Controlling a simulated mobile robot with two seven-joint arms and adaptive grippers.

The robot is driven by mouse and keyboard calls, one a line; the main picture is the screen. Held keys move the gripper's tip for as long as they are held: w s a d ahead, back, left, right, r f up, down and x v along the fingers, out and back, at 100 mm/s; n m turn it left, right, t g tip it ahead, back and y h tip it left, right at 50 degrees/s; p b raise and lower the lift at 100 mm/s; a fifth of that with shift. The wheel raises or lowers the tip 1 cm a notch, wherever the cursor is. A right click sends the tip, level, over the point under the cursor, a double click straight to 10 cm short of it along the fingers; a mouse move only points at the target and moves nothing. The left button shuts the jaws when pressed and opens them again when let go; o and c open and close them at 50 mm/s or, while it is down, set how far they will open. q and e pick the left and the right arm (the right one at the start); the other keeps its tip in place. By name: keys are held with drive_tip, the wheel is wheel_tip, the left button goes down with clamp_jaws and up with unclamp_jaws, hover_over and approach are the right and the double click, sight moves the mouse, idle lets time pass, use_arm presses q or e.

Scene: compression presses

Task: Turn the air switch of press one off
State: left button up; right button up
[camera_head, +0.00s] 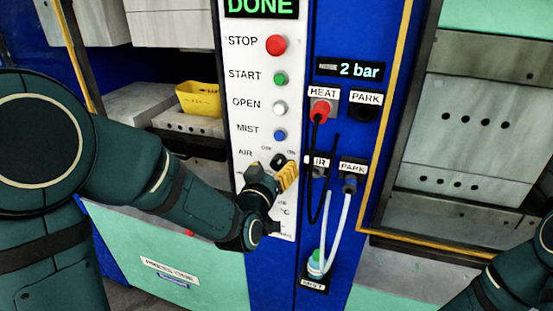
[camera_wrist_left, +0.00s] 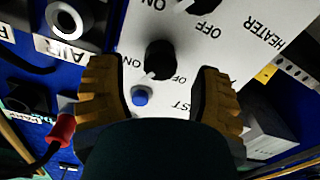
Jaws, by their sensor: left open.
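The air switch (camera_wrist_left: 160,60) is a black round knob on the white control panel of the press. In the left wrist view, its white pointer slants down and left, toward the ON side as it appears there; the small lettering is partly hard to read. In the head view, the switch (camera_head: 279,160) sits beside the AIR label, partly behind my gripper. My left gripper (camera_head: 272,176) is open, its yellow fingers on either side of the knob with gaps visible in the wrist view (camera_wrist_left: 160,75). Only part of my right arm shows at lower right; its gripper is out of view.
Above the switch are the blue MIST button (camera_head: 280,134), white OPEN button (camera_head: 280,107), green START button (camera_head: 280,79) and red STOP button (camera_head: 277,45). Right of the panel, a red HEAT plug (camera_head: 320,107) and hanging hoses (camera_head: 340,222) are close by.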

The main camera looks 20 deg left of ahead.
use_arm(q)
drive_tip(key=shift+w, duration=1.05)
use_arm(e)
drive_tip(key=shift+r, duration=0.1)
use_arm(q)
clamp_jaws()
drive_tip(key=shift+b, duration=0.4)
drive_tip(key=n+b, duration=0.3)
drive_tip(key=b, duration=0.2)
drive_tip(key=n+b, duration=0.3)
drive_tip(key=b, duration=0.2)
drive_tip(key=shift+a+f+n, duration=0.1)
drive_tip(key=shift+f+n, duration=0.1)
drive_tip(key=shift+n, duration=0.1)
drive_tip(key=n+b, duration=0.2)
drive_tip(key=b, duration=0.1)
drive_tip(key=shift+r+n+b, duration=0.15)
drive_tip(key=shift+n+b, duration=0.5)
drive_tip(key=shift+n, duration=0.25)
drive_tip(key=shift+r+n+b, duration=0.1)
drive_tip(key=shift+n+b, duration=0.25)
drive_tip(key=shift+n, duration=0.45)
use_arm(e)
wheel_tip(320, 180, down, 16)
drive_tip(key=s, duration=0.1)
drive_tip(key=shift+a, duration=0.2)
drive_tip(key=shift+f, duration=0.2)
